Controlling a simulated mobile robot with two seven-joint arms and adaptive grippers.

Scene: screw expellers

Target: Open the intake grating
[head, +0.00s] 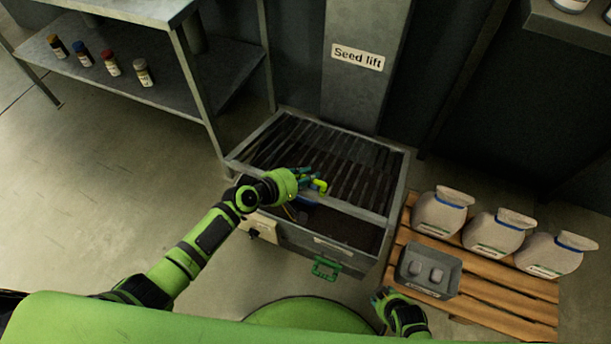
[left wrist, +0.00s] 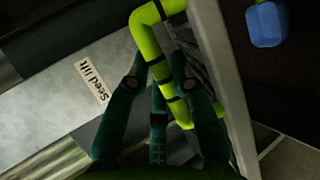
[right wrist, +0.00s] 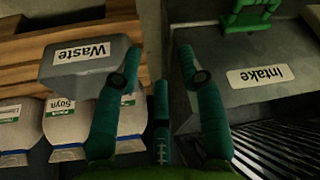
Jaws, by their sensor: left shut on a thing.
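The intake (head: 330,243) is a grey metal box below the seed lift, and its "Intake" label (right wrist: 262,74) shows in the right wrist view. The dark slatted grating (head: 330,153) covers its back part; dark contents (head: 345,228) show in front of the grating's front bar. My left gripper (head: 312,182) is over the front bar, shut on the yellow-green handle (head: 320,186). The handle also shows between its fingers in the left wrist view (left wrist: 152,48). I cannot tell whether the grating is lifted. My right gripper (right wrist: 158,75) is open and empty, low at the box's front right.
A grey waste bin (head: 428,252) and several sacks (head: 495,235) stand on a wooden pallet (head: 505,305) at right. A green handle (head: 325,267) is on the box front. A blue object (left wrist: 266,24) lies inside the box. A metal shelf (head: 150,90) with bottles stands left.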

